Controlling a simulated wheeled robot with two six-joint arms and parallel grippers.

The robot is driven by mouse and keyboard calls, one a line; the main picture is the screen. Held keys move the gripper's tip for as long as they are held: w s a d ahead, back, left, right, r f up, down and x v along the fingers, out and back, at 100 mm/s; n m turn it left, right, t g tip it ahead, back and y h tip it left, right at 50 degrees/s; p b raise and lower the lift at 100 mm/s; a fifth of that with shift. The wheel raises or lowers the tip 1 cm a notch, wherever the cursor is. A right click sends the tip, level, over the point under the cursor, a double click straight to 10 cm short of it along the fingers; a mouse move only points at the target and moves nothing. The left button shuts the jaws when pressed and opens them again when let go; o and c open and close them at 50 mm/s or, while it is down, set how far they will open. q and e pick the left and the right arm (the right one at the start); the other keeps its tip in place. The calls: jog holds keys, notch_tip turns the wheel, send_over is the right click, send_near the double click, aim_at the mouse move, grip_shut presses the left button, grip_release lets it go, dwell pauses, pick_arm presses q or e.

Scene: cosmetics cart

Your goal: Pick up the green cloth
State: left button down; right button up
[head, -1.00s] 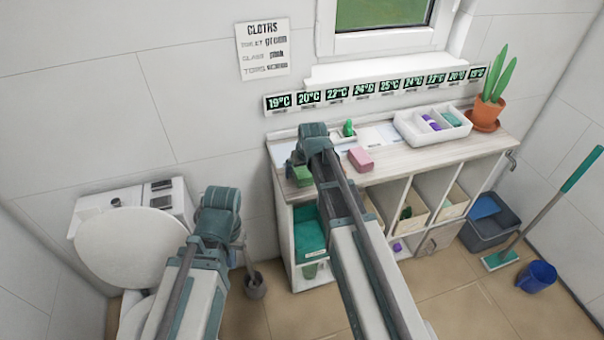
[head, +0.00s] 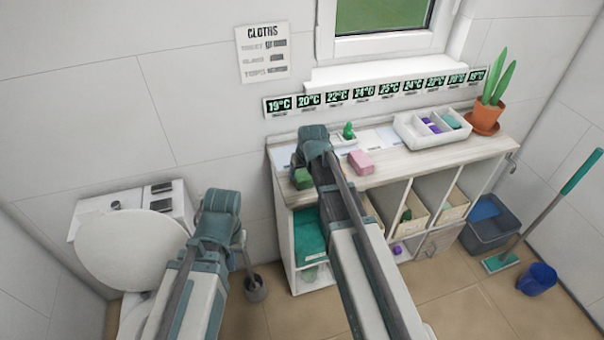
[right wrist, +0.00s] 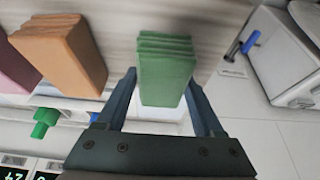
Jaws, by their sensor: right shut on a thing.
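The green cloth (head: 303,180) is a folded block at the left front end of the shelf top. It also shows in the right wrist view (right wrist: 166,72), between the two fingers of my right gripper (right wrist: 162,80). My right gripper (head: 312,150) is shut on it, with a finger along each side. In the head view the gripper's own body hides its fingers. I cannot tell whether the cloth is clear of the shelf top. My left gripper (head: 217,212) is above the floor near the toilet, apart from the shelf, with its jaws hidden.
An orange cloth (right wrist: 65,55) lies beside the green one; a pink cloth (head: 361,161) is further right. Behind are a small tray with a green item (head: 349,131), a white divided box (head: 408,137) and a potted plant (head: 487,117). The wall is close behind.

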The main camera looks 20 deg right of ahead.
aim_at(302, 170)
jog(key=shift+r+p, duration=0.65)
jog(key=shift+r, duration=0.05)
notch_tip(302, 170, up, 3)
jog(key=p, duration=0.3)
jog(key=shift+r, duration=0.1)
jog(key=s+d, duration=0.8)
jog(key=s, duration=0.5)
jog(key=shift+s+d+r+p, duration=0.2)
jog(key=shift+s+r+p, duration=0.15)
jog(key=shift+p, duration=0.1)
jog(key=o, duration=0.8)
jog(key=c, duration=0.6)
jog(key=shift+c, duration=0.2)
